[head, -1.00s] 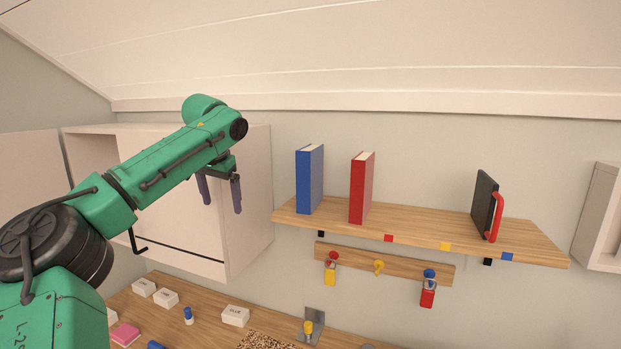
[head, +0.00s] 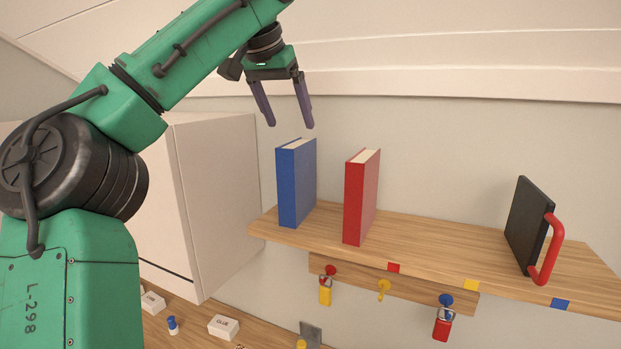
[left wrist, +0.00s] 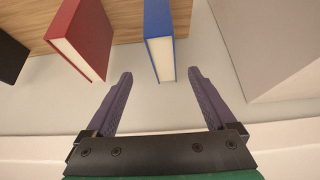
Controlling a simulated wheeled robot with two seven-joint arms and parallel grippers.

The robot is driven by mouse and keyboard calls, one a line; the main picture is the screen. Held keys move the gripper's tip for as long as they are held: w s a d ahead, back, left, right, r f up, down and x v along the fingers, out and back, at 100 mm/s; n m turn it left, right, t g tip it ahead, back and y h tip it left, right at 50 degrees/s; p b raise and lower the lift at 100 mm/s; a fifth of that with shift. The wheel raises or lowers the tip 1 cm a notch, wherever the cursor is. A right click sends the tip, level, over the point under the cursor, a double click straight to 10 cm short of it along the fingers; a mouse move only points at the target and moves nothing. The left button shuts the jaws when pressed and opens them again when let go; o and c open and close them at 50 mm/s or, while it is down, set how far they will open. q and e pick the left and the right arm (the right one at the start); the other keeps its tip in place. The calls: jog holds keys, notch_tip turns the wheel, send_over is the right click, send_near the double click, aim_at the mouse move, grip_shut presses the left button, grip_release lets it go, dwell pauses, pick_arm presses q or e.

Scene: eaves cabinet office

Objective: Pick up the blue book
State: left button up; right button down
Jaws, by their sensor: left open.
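The blue book (head: 296,185) stands upright on the wooden shelf, near its left end. My left gripper (head: 290,126) is open and empty above the blue book, its fingers pointing down. In the left wrist view the blue book (left wrist: 159,38) shows its pale page edge, lying between the lines of the two open fingers (left wrist: 160,75) and just beyond their tips. I see no contact. My right gripper is not in view.
A red book (head: 361,197) stands just right of the blue one, with a gap between. The shelf (head: 440,235) is bare up to a black item with a red handle (head: 535,232). A pale cabinet (head: 215,200) stands left of the shelf. Padlocks (head: 443,328) hang below.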

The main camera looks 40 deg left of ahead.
aim_at(288, 146)
pick_arm(q)
jog(key=f, duration=0.2)
jog(key=a+f, duration=0.1)
jog(key=f, duration=0.2)
jog(key=shift+w+a+f, duration=0.15)
jog(key=shift+w+f, duration=0.2)
jog(key=shift+w, duration=0.05)
jog(key=x, duration=0.4)
jog(key=w+p+x, duration=0.1)
jog(key=x, duration=0.1)
jog(key=shift+w+r, duration=0.15)
jog(key=shift+w, duration=0.15)
jog(key=shift+s, duration=0.35)
jog(key=shift+c, duration=0.9)
grip_shut()
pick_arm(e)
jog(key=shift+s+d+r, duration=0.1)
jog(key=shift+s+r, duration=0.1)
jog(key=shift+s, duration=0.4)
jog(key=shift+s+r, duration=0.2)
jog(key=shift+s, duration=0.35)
